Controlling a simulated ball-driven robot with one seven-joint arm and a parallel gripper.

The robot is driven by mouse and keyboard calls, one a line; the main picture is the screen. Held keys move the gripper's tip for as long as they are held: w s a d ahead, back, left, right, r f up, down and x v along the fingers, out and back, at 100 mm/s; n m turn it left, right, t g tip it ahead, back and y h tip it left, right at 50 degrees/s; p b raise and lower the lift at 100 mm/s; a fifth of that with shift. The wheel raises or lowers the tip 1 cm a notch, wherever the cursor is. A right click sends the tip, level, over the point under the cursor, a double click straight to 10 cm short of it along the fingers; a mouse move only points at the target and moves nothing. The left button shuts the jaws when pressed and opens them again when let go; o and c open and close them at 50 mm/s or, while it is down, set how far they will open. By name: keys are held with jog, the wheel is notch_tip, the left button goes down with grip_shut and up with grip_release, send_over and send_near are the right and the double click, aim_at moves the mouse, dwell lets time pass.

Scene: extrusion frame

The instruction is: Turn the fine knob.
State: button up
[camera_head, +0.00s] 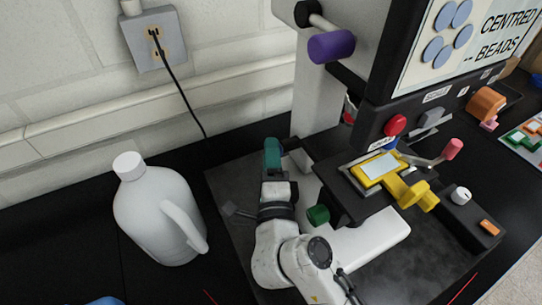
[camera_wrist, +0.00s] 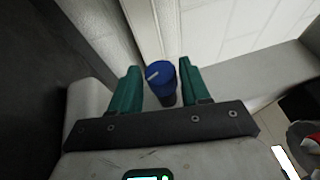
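A blue knob (camera_wrist: 164,90) with a white pointer line on its top stands between the two green fingers of my gripper (camera_wrist: 158,66) in the wrist view. I take it for the fine knob. The fingers are apart, one on each side of the knob, with a narrow gap showing on both sides. In the head view my gripper (camera_head: 272,156) is at the left side of the machine's column, and I cannot make out the blue knob there. A larger dark green knob (camera_head: 318,215) sits on the machine nearer to my arm.
A white jug (camera_head: 155,215) stands left of my arm. The machine's pale column (camera_head: 318,100) rises beside my gripper, with a purple knob (camera_head: 331,46) above. A wall outlet (camera_head: 155,38) has a black cord hanging down. A yellow slide holder (camera_head: 408,190) is to the right.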

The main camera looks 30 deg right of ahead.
jog(key=shift+o, duration=1.2)
jog(key=b+v, duration=0.2)
jog(key=v, duration=0.8)
jog(key=shift+s+a+b, duration=0.2)
jog(key=shift+s+b, duration=0.15)
jog(key=shift+b, duration=0.05)
